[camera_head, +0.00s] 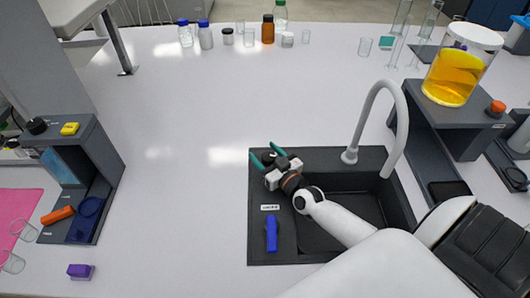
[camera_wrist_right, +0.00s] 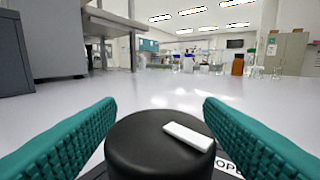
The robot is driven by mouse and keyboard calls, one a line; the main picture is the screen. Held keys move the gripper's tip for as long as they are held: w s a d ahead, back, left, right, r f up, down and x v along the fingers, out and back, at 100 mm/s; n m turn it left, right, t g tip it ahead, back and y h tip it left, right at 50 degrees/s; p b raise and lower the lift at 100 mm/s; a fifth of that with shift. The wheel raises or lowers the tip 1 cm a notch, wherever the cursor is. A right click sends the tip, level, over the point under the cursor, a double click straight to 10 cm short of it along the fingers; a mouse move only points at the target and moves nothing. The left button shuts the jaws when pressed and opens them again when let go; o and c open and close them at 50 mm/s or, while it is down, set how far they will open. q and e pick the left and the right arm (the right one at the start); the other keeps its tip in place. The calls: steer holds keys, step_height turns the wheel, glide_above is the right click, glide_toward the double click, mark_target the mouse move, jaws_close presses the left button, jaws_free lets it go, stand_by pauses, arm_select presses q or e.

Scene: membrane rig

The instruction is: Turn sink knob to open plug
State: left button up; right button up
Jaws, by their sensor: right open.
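The sink (camera_head: 380,228) is a dark basin with a grey gooseneck faucet (camera_head: 384,95). Its round black knob (camera_wrist_right: 160,148) has a white bar mark on top, tilted slightly down to the right in the right wrist view. Part of a white label reading "OPE" (camera_wrist_right: 228,166) shows beside it. My right gripper (camera_head: 264,154) is open at the sink's upper left corner. Its teal fingers lie either side of the knob, with small gaps visible in the wrist view. My arm hides part of the basin; I cannot see the plug. My left gripper is not in view.
A blue item (camera_head: 271,234) lies on the sink's left ledge. A grey stand (camera_head: 440,128) with a jar of yellow liquid (camera_head: 455,75) is to the right. Bottles (camera_head: 268,30) line the back. Another grey rig (camera_head: 110,150) stands left. The middle counter is clear.

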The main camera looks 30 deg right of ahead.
steer(key=shift+w, duration=0.25)
